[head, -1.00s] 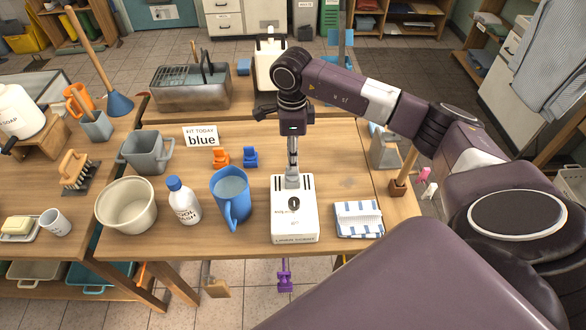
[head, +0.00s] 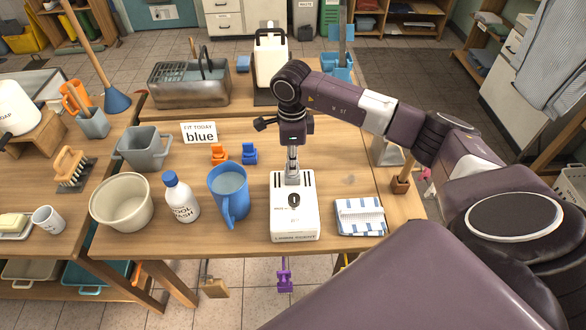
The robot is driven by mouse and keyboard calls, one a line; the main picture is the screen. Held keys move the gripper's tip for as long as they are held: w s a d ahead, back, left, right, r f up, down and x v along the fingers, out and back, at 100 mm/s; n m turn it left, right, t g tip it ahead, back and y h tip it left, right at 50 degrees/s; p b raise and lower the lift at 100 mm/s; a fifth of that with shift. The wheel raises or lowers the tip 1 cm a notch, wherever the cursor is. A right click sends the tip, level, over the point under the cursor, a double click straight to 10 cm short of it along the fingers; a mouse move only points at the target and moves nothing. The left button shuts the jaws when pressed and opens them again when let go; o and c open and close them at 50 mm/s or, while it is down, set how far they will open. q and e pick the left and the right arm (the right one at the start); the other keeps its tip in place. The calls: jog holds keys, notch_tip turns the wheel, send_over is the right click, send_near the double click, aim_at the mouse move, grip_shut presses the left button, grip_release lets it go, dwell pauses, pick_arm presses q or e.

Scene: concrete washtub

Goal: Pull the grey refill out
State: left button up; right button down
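The grey refill (head: 292,181) stands upright at the back of the top of a white box (head: 294,222). The box has a dark oval keyhole-like mark and dark slots on top, and stands near the table's front edge. My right gripper (head: 292,166) points down right over the refill, its fingers at the refill's upper part. The fingers are too small and too close to it to tell whether they are open or shut. An orange clip-like piece (head: 218,154) and a blue one (head: 249,153) stand behind, left of my gripper. My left gripper is not in view.
A card reading "FIT TODAY blue" (head: 199,133) stands behind. A blue jug (head: 228,192), white bottle (head: 180,197) and cream bowl (head: 122,202) stand left of the box. A striped cloth (head: 360,217) lies to its right. A purple piece (head: 284,275) shows below the table edge.

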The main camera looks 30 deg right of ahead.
jog(key=shift+r+p, duration=0.3)
jog(key=shift+r, duration=0.4)
dwell(0.7)
jog(key=shift+r+p, duration=1.9)
jog(key=shift+r, duration=1.6)
